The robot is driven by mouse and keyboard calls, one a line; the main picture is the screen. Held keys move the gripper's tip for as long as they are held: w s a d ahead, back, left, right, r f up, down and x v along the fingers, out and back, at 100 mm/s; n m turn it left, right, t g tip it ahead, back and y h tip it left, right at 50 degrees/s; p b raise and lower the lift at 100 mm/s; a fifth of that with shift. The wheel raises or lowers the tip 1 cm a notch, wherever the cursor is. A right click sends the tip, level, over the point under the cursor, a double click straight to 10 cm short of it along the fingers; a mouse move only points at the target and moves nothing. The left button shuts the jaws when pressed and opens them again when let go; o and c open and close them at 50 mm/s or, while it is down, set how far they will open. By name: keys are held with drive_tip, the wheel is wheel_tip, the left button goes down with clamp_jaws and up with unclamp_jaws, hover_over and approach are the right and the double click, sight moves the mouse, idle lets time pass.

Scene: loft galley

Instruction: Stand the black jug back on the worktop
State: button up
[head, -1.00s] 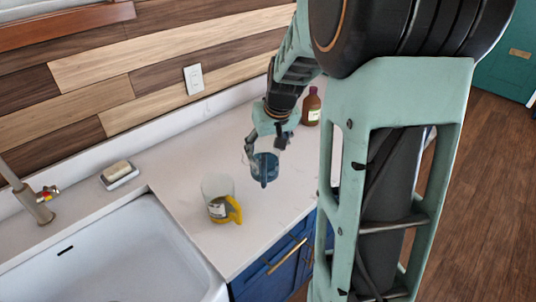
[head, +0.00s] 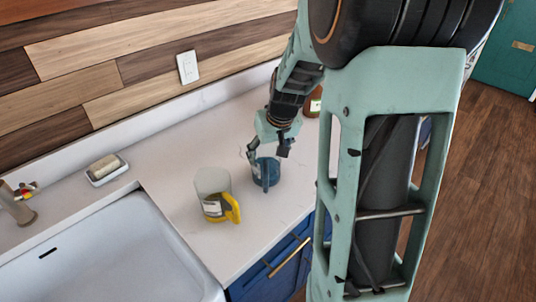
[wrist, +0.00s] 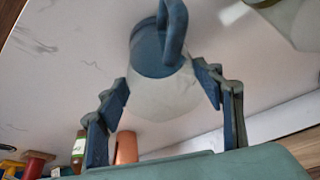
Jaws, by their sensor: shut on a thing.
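No plainly black jug shows; the jug in my gripper has a dark blue handle and blue part (head: 266,173). It also shows in the wrist view (wrist: 158,55), with a clear, pale body between my two fingers. My gripper (head: 268,150) is shut on this jug from behind and above. In the wrist view my gripper (wrist: 165,88) has a finger on each side of it. The jug looks roughly upright, low over the white worktop (head: 170,165); I cannot tell whether its base touches.
A clear jug with a yellow handle (head: 213,188) stands close to the left of the held jug. A brown bottle (head: 312,105) is behind, partly hidden by my arm. A soap dish (head: 107,172) and the sink (head: 110,255) lie left. The worktop's front edge is near.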

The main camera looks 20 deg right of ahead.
drive_tip(key=shift+f, duration=0.1)
drive_tip(key=o, duration=2)
drive_tip(key=shift+o, duration=0.2)
drive_tip(key=v, duration=1.2)
drive_tip(key=shift+r, duration=0.25)
